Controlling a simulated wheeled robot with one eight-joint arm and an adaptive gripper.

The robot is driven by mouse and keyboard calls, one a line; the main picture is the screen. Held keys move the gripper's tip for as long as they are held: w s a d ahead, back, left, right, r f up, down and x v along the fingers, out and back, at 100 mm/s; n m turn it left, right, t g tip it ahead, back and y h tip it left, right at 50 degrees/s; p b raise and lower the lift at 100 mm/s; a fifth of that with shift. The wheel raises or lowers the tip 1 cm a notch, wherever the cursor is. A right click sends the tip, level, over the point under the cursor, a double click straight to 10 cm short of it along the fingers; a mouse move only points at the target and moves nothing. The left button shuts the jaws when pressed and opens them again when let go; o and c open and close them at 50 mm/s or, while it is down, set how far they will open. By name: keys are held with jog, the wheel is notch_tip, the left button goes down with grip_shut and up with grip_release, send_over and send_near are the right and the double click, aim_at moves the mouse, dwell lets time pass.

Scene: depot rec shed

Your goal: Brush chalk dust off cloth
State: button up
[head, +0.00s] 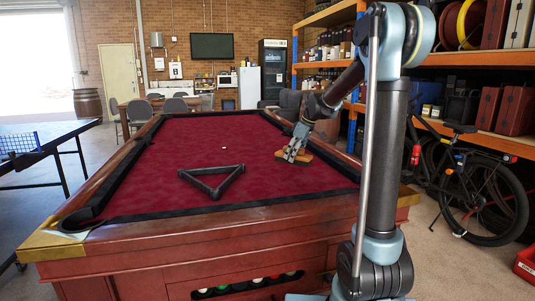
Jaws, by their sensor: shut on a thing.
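The pool table's red cloth (190,161) fills the middle of the head view, framed by dark cushions and wooden rails. My gripper (294,150) is over the right side of the cloth, near the right rail. It is shut on a brown wooden brush (300,157), which is low at the cloth; I cannot tell if its bristles touch. The gripper hides part of the brush. Chalk dust is too faint to make out at this size.
A black triangle rack (213,183) lies on the cloth left of the brush. A small white ball or chalk piece (224,148) sits farther back. A bicycle (480,185) and loaded shelves stand on the right. A table-tennis table (45,145) stands on the left.

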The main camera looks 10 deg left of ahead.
jog(key=shift+r, duration=1.5)
